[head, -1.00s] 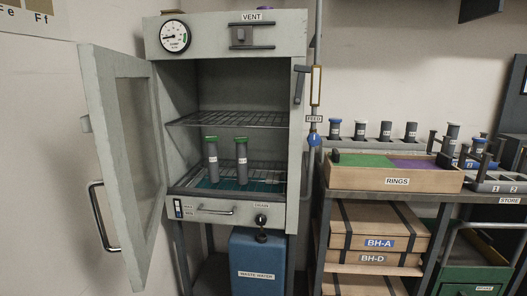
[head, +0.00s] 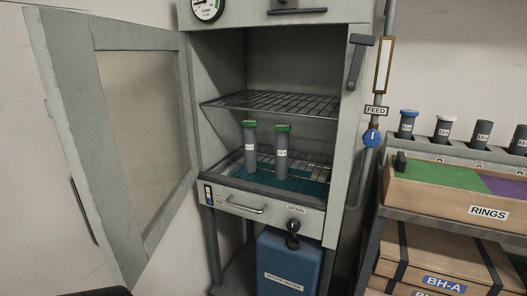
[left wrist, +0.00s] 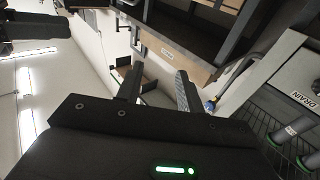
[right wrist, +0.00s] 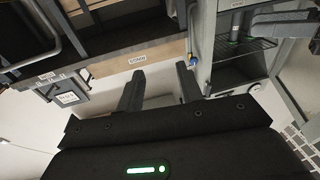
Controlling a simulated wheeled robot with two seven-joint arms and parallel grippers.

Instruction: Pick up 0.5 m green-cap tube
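Two grey tubes with green caps stand upright on the lower rack inside the open cabinet: a left tube (head: 250,147) and a right tube (head: 282,152). Their white labels are too small to read, so I cannot tell which is 0.5 m. Green-capped tubes also show at the right edge of the left wrist view. My left gripper (left wrist: 158,90) is open, with nothing between its fingers. My right gripper (right wrist: 160,90) is open and empty too. Neither gripper's fingers show in the head view, and both are apart from the tubes.
The cabinet door (head: 120,140) stands swung open at left. A wire shelf (head: 275,104) spans above the tubes. A blue waste-water container (head: 288,268) is below. At right are the FEED pipe with its blue valve (head: 372,138), a RINGS tray (head: 440,201) and several capped tubes behind it.

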